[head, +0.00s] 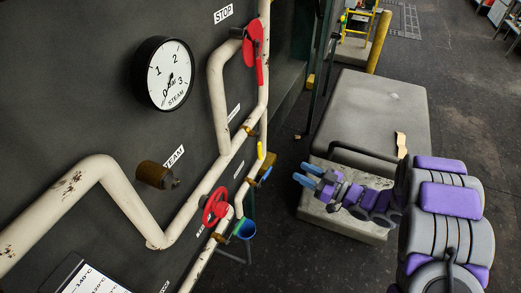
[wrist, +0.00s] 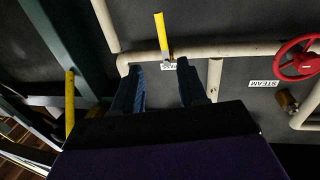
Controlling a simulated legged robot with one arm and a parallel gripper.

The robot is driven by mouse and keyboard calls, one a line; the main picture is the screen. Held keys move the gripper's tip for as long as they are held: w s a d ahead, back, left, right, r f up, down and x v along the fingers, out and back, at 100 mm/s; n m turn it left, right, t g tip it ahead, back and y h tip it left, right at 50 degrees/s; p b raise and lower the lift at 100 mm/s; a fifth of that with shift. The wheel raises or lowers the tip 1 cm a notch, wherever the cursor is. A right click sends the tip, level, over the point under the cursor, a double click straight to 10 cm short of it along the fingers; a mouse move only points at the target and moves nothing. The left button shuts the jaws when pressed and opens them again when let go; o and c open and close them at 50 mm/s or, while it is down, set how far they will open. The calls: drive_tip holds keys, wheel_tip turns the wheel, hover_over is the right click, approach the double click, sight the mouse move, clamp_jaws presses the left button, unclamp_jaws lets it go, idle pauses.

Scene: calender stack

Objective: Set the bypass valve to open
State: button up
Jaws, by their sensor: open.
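In the wrist view a yellow lever (wrist: 163,35) sits on a cream pipe, its handle across the pipe, with a small white label (wrist: 169,66) too small to read beside it. I take this to be the bypass valve; a yellow handle (head: 260,150) also shows in the head view beside the pipes. My gripper (head: 307,174) has blue fingers, spread and empty, to the right of the pipes. In the wrist view my gripper (wrist: 160,85) points towards the pipe, with the lever between the finger lines and beyond the tips, apart from them.
A red handwheel (head: 215,205) and a brass fitting (head: 157,176) by a STEAM label are on the panel. A red lever (head: 253,50) sits near a STOP label. A gauge (head: 163,74) is at upper left. A grey block (head: 370,115) stands behind my arm.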

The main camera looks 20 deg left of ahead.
sight(259, 151)
drive_tip(key=b+x, duration=0.2)
drive_tip(key=x, duration=1.5)
drive_tip(key=shift+a+f, duration=0.1)
drive_tip(key=shift+a, duration=0.25)
drive_tip(key=shift+c, duration=0.3)
clamp_jaws()
